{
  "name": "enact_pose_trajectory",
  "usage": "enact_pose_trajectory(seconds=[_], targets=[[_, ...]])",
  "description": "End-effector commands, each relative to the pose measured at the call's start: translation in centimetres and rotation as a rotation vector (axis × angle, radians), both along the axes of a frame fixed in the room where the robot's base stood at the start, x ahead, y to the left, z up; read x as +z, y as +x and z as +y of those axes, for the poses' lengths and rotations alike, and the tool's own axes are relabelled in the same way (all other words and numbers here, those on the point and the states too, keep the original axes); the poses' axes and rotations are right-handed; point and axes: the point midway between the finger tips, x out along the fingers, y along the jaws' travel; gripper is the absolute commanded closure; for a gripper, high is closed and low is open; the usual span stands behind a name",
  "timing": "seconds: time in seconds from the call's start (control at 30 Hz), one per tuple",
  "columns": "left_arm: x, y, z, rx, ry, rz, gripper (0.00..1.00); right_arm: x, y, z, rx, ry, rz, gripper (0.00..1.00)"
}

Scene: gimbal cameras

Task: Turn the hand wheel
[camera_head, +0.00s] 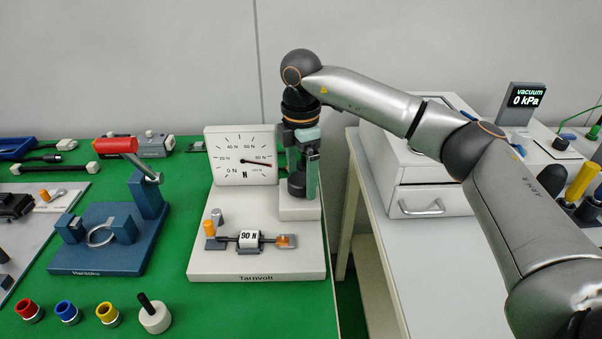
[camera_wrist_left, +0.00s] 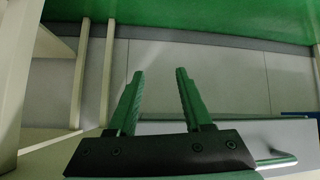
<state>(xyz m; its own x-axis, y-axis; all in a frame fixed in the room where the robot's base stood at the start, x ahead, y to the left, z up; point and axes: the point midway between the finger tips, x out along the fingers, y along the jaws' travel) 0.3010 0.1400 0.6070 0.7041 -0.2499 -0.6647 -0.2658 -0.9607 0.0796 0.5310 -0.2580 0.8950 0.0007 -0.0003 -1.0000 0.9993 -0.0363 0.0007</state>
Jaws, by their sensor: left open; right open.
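The dial's red-tipped needle points right. A dark rounded part (camera_head: 297,185), possibly the hand wheel, shows at the device's right column, partly hidden by my right gripper. My right gripper (camera_head: 305,180) points down there, its green fingers open beside this part; contact cannot be told. My left gripper (camera_wrist_left: 160,72) is open and empty in the left wrist view, above the floor near the green bench edge, and outside the head view.
A blue Hanaoku fixture (camera_head: 105,245) with a red handle stands left. Several coloured rings and a white knob with a black pin (camera_head: 154,314) lie in front. A cream drawer unit (camera_head: 430,200) and a vacuum display (camera_head: 525,98) stand right, beyond a gap.

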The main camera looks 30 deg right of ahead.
Motion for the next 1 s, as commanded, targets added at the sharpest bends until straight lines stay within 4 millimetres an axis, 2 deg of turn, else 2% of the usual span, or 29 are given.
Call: enact_pose_trajectory(seconds=[0.07,0.17,0.83,1.0], targets=[[-0.04,-0.04,0.05,0.0,0.002,0.001,0.5,0.01,0.0,-0.01,0.0,0.0,0.0,0.01],[-0.08,-0.05,0.08,0.0,0.002,0.002,0.5,0.02,-0.01,-0.02,0.0,0.0,0.0,0.11],[-0.42,-0.22,0.12,-0.001,0.004,0.008,0.5,0.06,-0.02,0.0,0.0,0.0,0.001,0.87],[-0.32,-0.22,0.11,-0.001,0.004,0.008,0.5,0.1,-0.02,0.0,0.007,0.0,0.001,0.87]])
